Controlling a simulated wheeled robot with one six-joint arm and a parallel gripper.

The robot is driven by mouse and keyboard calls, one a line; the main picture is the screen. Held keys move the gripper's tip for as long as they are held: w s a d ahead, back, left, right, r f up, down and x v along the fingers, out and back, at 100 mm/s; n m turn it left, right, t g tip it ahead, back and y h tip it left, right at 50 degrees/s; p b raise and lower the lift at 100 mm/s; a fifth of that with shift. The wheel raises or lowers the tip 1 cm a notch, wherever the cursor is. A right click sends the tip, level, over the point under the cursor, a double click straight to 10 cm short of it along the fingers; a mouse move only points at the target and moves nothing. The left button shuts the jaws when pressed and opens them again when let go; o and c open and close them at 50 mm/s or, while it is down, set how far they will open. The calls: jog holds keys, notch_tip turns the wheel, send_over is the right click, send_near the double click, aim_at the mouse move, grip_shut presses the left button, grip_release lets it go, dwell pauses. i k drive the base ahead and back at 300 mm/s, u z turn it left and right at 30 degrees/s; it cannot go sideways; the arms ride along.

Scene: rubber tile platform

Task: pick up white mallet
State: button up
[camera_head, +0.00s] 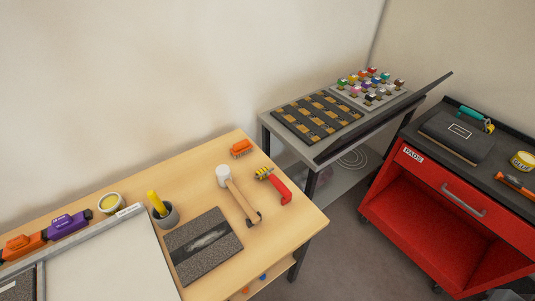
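The white mallet (236,192) lies on the light wooden table (285,222). Its white head (223,173) is toward the back, and its tan wooden handle runs down and right to a dark end. A red-handled tool with a yellow and black end (273,185) lies just right of it, apart from the head. My gripper is not in view, so its state and its distance from the mallet do not show.
A dark speckled slab (203,246), a grey cup with a yellow item (165,213) and an orange brush (241,148) are near the mallet. A grey bench (270,118) stands behind; a red cart (420,205) stands right, across a floor gap.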

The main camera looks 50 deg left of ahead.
aim_at(223, 172)
jog(key=i, duration=0.8)
jog(key=u, duration=4.65)
jog(key=i, duration=0.5)
jog(key=u, duration=0.05)
